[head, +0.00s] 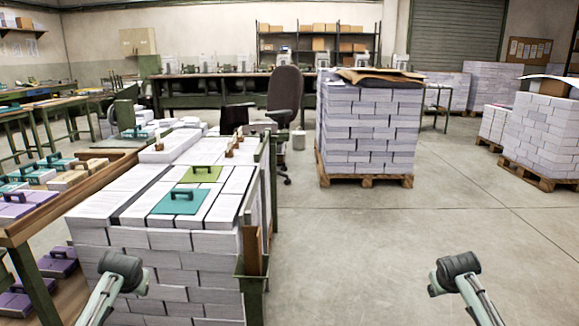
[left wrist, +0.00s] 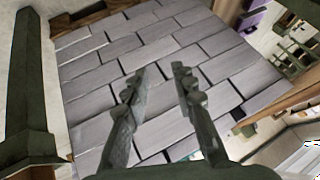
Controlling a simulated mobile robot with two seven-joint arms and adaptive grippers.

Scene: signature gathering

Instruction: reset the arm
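My left arm (head: 115,285) comes in at the bottom left of the head view, in front of the near stack; its gripper is out of that frame. In the left wrist view my left gripper (left wrist: 158,75) is open and empty, its two fingers apart, with a wall of stacked grey-white paper blocks (left wrist: 190,48) behind them. I cannot tell the distance to the stack. My right arm (head: 462,280) shows at the bottom right of the head view over bare floor. Its gripper is not in view.
A workbench (head: 45,210) with coloured handled plates stands left. Pallet stacks (head: 370,130) and an office chair (head: 284,95) stand farther back. Floor (head: 365,255) at centre right is clear.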

